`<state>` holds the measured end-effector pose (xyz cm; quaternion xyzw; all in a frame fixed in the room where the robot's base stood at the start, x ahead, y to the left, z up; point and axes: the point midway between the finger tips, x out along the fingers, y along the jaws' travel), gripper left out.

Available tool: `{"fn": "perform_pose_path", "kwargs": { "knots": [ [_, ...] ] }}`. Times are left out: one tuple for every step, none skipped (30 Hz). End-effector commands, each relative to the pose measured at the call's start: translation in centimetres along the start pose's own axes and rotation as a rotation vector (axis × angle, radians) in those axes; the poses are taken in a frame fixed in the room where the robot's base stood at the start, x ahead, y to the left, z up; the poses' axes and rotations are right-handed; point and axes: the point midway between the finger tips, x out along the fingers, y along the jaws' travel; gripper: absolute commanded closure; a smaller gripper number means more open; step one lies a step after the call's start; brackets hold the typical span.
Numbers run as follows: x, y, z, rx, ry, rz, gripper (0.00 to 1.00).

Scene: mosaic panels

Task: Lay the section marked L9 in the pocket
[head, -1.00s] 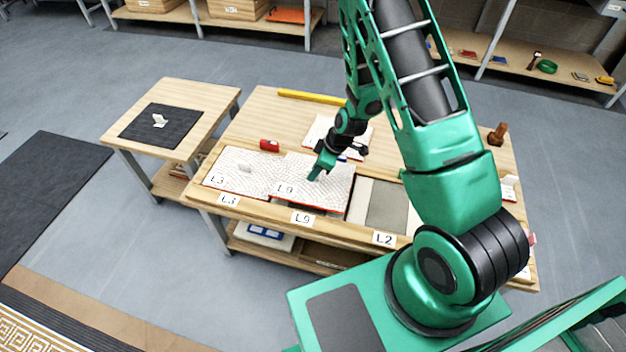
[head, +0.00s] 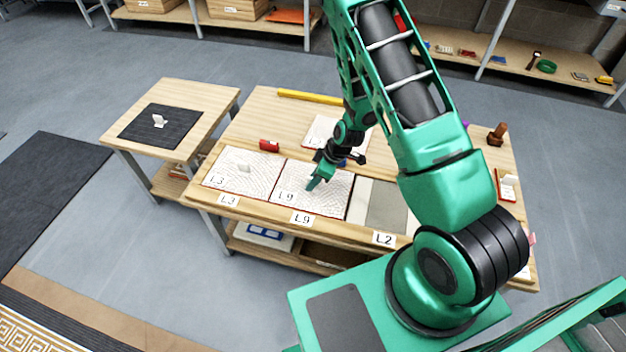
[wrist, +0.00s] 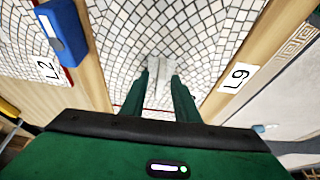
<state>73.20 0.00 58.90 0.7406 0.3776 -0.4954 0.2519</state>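The section marked L9 (head: 328,193) is a white mosaic panel with a red edge. In the head view it looks level in the pocket above the bench label L9 (head: 302,218), between section L3 and a grey area. My gripper (head: 313,184) is low over its middle. In the wrist view my gripper (wrist: 162,75) has its two green fingers against the sides of the section's white upright grip (wrist: 158,97), closed on it. Mosaic fills the view around the fingers, between two wooden strips. The pocket floor under the section is hidden.
Section L3 (head: 228,180) lies directly left of L9. The L2 space (head: 388,207) on the right shows a grey bed. A section tagged L2 (wrist: 20,62) lies behind, with a blue block (wrist: 62,30) near it. A red block (head: 269,146) sits behind L3.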

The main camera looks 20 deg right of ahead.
Motion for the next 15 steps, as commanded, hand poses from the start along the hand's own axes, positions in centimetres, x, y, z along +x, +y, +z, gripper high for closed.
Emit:
{"fn": "perform_pose_path", "kwargs": {
  "knots": [
    [-0.1, 0.0, 0.0, 0.000, 0.000, 0.000, 0.72],
    [-0.2, 0.0, 0.0, 0.000, 0.000, 0.000, 0.72],
    [-0.3, 0.0, 0.0, 0.000, 0.000, 0.001, 0.72],
    [-0.5, 0.1, 0.0, 0.000, 0.001, 0.001, 0.72],
    [-0.8, 0.1, -0.1, 0.001, 0.001, 0.001, 0.72],
    [-1.2, 0.1, -0.1, 0.001, 0.001, 0.002, 0.72],
    [-1.6, 0.1, -0.1, 0.001, 0.001, 0.002, 0.72],
    [-2.0, 0.1, -0.1, 0.001, 0.002, 0.002, 0.72],
    [-2.6, 0.1, -0.1, 0.001, 0.002, 0.003, 0.72],
    [-3.1, 0.1, -0.1, 0.001, 0.002, 0.003, 0.72],
    [-3.6, 0.1, -0.1, 0.001, 0.003, 0.003, 0.72],
    [-4.3, 0.1, -0.1, 0.001, 0.003, 0.003, 0.72],
    [-4.9, 0.1, -0.1, 0.002, 0.003, 0.003, 0.72],
    [-5.4, 0.1, -0.1, 0.001, 0.003, 0.003, 0.72],
    [-6.0, 0.1, -0.1, 0.001, 0.003, 0.003, 0.72]
  ]
}}
